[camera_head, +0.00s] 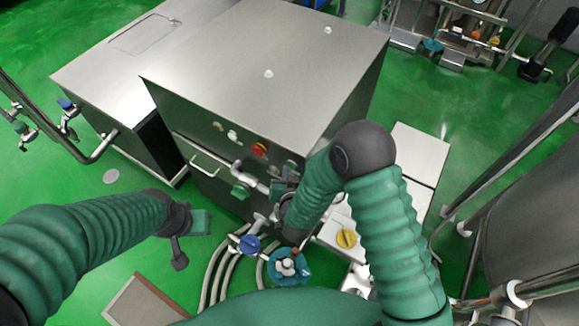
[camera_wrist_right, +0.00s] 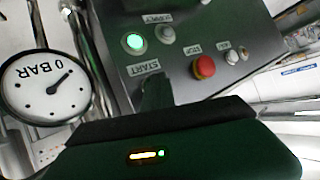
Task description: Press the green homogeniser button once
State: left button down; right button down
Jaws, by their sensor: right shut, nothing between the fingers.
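My right gripper (camera_wrist_right: 156,88) is shut and empty. In the head view my right gripper (camera_head: 284,188) is at the front of the steel homogeniser cabinet (camera_head: 265,75), and the green button cannot be made out there. My left gripper (camera_head: 184,235) hangs over the green floor at left, its jaw opening unclear.
A red button (camera_wrist_right: 204,67) and small grey knobs share the panel. A pressure gauge (camera_wrist_right: 45,85) marked BAR stands close on the left of the wrist view.

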jog(key=shift+s+a, duration=0.5)
jog(key=shift+s, duration=0.15)
jog(key=s+a, duration=0.1)
jog(key=s, duration=0.1)
jog(key=s+a, duration=0.2)
dwell(0.9)
jog(key=d+r+n+g+y+b, duration=0.1)
jog(key=d+r+n+g+b, duration=0.1)
jog(key=d+r+g, duration=0.3)
jog(key=s+d+r+g+h+b, duration=0.1)
jog(key=s+d+g, duration=0.3)
jog(key=s+d, duration=1)
jog(key=shift+s+d+r+g, duration=0.3)
jog(key=shift+d+r+g, duration=0.1)
jog(key=shift+d, duration=0.2)
